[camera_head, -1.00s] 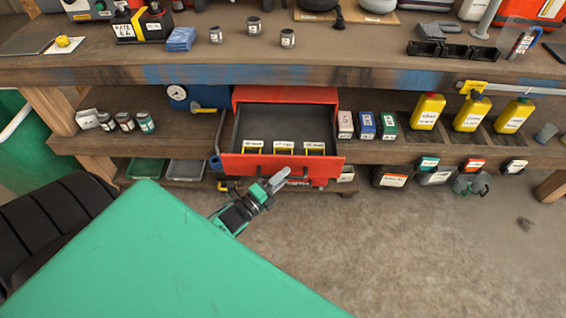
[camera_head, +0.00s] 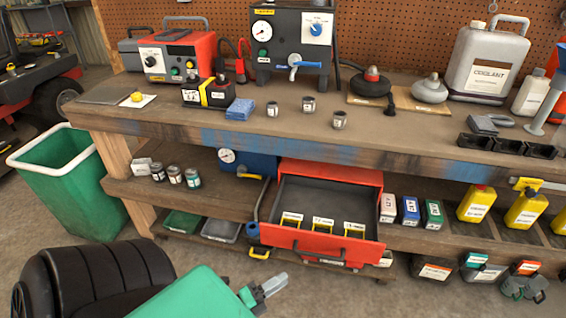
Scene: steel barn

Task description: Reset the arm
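My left gripper (camera_head: 268,288) shows at the bottom, beyond the green top of my arm. Its grey fingers point right and lie close together; I cannot make out a gap or anything between them. It is below and in front of the red drawer (camera_head: 318,242), apart from it as far as I can see. The drawer is pulled open under the bench and holds several yellow-framed, labelled parts along its front. My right gripper is not in view.
The wooden workbench (camera_head: 330,138) spans the view, with jars, machines and a coolant jug (camera_head: 486,62) on top. Yellow bottles (camera_head: 476,203) and small boxes stand on its lower shelf. A green bin (camera_head: 70,185) is at the left. The concrete floor below the drawer is clear.

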